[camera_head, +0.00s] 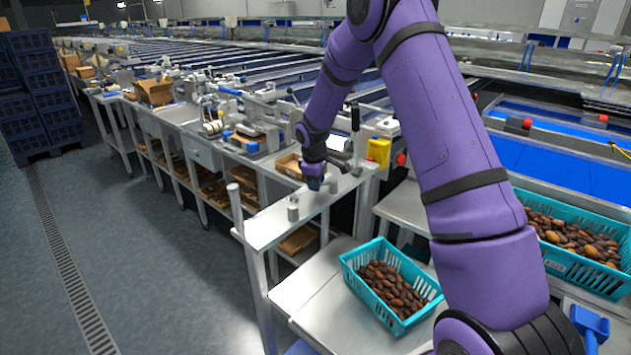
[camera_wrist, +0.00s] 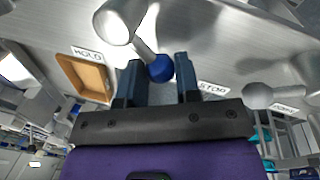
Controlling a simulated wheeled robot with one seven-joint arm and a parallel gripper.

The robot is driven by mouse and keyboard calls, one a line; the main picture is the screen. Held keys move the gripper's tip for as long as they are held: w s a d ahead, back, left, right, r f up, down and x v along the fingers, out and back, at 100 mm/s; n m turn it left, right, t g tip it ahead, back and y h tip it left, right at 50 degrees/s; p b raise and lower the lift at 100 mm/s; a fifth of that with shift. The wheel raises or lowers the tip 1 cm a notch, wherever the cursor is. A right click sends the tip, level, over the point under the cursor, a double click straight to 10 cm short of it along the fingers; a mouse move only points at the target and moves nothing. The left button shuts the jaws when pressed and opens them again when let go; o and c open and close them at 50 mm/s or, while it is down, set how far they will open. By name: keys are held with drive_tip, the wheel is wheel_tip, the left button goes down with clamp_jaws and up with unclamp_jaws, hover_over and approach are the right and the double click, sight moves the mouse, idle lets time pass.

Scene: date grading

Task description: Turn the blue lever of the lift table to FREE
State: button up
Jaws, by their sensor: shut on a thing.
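The lever has a bright metal shaft (camera_wrist: 142,46) ending in a blue ball knob (camera_wrist: 160,69). In the wrist view my gripper (camera_wrist: 158,76) has its two dark fingers on either side of this knob and is shut on it. A label reading HOLD (camera_wrist: 88,54) lies to the left of the knob. A label that seems to read STOP (camera_wrist: 212,88) lies to its right. A third label (camera_wrist: 284,108) farther right is too blurred to read surely. In the head view my gripper (camera_head: 315,184) is low over the grey metal bench top (camera_head: 268,228), and it hides the knob.
A small metal post (camera_head: 293,210) stands on the bench left of my gripper. A black upright handle (camera_head: 355,117) and a yellow box (camera_head: 379,151) are behind it. A teal crate of dates (camera_head: 351,277) is at the front. Open floor (camera_head: 150,260) lies left.

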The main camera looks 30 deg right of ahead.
drive_tip(key=shift+s+d+f, duration=0.1)
drive_tip(key=shift+s+d, duration=0.15)
drive_tip(key=shift+d, duration=0.05)
drive_tip(key=o, duration=0.9)
drive_tip(key=shift+w+a+r, duration=0.1)
drive_tip(key=shift+r, duration=0.1)
drive_tip(key=shift+r, duration=0.35)
drive_tip(key=r, duration=0.3)
drive_tip(key=s+a+r, duration=0.1)
drive_tip(key=r, duration=0.5)
drive_tip(key=shift+s+a+r, duration=0.2)
drive_tip(key=shift+s+r, duration=0.05)
drive_tip(key=shift+r, duration=0.1)
